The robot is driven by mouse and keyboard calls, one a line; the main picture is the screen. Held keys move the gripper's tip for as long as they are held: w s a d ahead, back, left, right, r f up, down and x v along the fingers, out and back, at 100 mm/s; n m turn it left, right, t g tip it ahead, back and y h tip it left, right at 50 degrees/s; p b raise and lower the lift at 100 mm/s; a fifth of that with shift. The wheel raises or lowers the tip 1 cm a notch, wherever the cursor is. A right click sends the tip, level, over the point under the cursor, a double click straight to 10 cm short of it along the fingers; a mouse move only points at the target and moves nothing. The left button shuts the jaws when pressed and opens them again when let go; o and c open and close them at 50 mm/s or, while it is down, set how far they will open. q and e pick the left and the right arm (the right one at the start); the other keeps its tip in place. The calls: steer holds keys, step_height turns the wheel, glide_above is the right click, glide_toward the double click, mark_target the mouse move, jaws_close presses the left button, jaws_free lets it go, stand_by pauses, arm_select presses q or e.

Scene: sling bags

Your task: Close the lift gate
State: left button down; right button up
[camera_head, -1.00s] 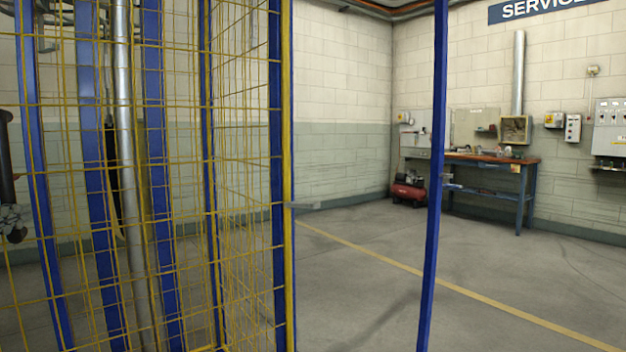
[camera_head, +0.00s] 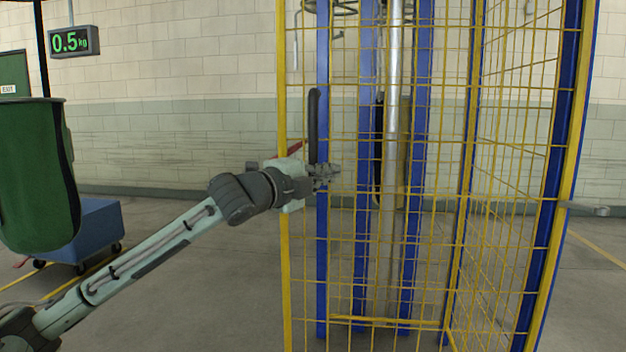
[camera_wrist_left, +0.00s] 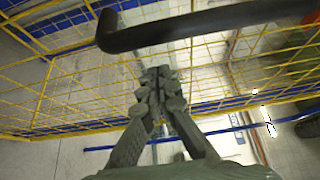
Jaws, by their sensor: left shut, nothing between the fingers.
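The lift gate (camera_head: 283,235) is a yellow mesh panel in the middle of the head view. Its yellow left edge post stands upright. A black vertical bar handle (camera_head: 313,125) is near that edge; in the left wrist view the handle (camera_wrist_left: 205,27) crosses the top. My left gripper (camera_head: 334,171) is shut and empty, near the handle's lower end. In the wrist view its fingertips (camera_wrist_left: 160,76) meet below the handle, in front of the yellow mesh. I cannot tell whether they touch either. My right gripper is not in view.
Blue posts (camera_head: 422,150) and a metal column (camera_head: 390,160) stand behind the mesh. A grey latch-like arm (camera_head: 588,208) juts from the right post. Floor (camera_head: 190,305) between is clear.

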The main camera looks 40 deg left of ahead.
arm_select(q)
steer(key=s+d, duration=0.1)
steer(key=s, duration=0.8)
steer(key=shift+s+d+b, duration=0.3)
steer(key=shift+b, duration=0.15)
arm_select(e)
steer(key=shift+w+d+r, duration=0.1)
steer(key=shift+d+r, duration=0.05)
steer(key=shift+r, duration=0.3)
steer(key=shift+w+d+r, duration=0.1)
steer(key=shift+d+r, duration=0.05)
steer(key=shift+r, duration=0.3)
